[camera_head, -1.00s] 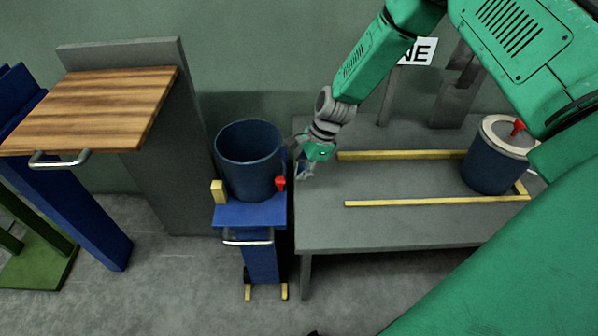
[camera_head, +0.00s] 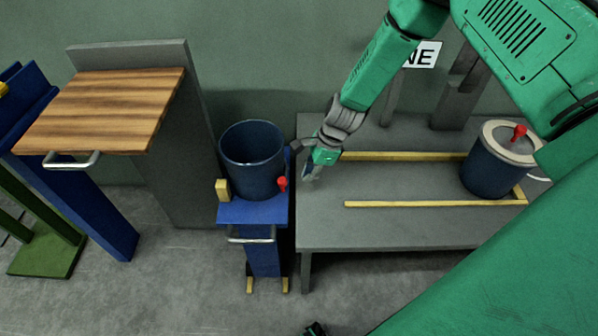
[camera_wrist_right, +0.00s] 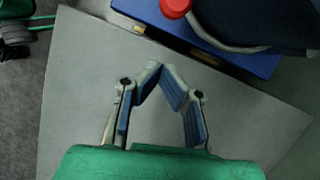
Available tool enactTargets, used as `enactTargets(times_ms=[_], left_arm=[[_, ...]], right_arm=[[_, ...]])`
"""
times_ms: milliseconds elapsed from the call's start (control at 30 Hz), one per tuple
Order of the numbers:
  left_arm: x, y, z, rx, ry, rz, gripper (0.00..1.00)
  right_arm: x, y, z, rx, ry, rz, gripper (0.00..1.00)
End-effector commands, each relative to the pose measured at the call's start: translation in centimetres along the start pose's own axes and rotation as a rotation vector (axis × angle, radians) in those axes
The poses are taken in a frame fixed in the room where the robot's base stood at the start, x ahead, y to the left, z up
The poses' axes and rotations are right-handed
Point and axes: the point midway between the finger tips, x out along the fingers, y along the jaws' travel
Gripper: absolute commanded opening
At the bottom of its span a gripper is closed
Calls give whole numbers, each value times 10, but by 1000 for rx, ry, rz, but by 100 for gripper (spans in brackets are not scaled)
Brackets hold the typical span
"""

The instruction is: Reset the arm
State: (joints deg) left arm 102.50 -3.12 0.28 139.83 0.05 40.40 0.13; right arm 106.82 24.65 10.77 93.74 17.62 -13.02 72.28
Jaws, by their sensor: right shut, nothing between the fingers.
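My right arm reaches in from the upper right of the head view. My right gripper (camera_head: 311,172) is shut and empty above the left end of the grey table (camera_head: 400,232). It is just right of a blue bucket (camera_head: 252,165) and apart from it. In the right wrist view my right gripper (camera_wrist_right: 162,75) has its fingers bent together, with only bare grey surface beneath. My left gripper does not show clearly; a small dark and green part at the bottom edge of the head view cannot be made out.
The bucket stands on a blue stand (camera_head: 236,212) with a red knob (camera_head: 282,183). A lidded blue drum (camera_head: 490,168) sits at the table's right between yellow rails (camera_head: 430,203). A wooden-topped board (camera_head: 105,105) with a handle is at left. The table's middle is clear.

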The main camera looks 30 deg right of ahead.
Motion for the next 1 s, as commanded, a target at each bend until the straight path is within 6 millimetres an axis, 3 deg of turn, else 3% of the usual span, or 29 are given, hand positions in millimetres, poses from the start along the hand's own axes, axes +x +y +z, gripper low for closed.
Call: enactTargets(times_ms=[33,100,300,500,767,867,967,1000], left_arm=[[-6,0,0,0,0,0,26],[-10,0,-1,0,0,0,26],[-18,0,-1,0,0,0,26],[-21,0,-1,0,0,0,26],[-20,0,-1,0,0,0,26],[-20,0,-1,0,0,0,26],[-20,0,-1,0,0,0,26],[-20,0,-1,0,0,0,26]], right_arm=[[-20,-4,5,-3,-4,-9,0],[-37,-4,4,-3,-3,-10,0],[-75,-3,5,-2,2,-9,0],[-92,-3,2,-3,1,-6,0],[-90,2,-1,-25,10,-1,0],[-73,27,-8,-163,70,18,0],[-46,77,-22,-463,174,62,0],[-37,103,-30,-622,218,90,0]])
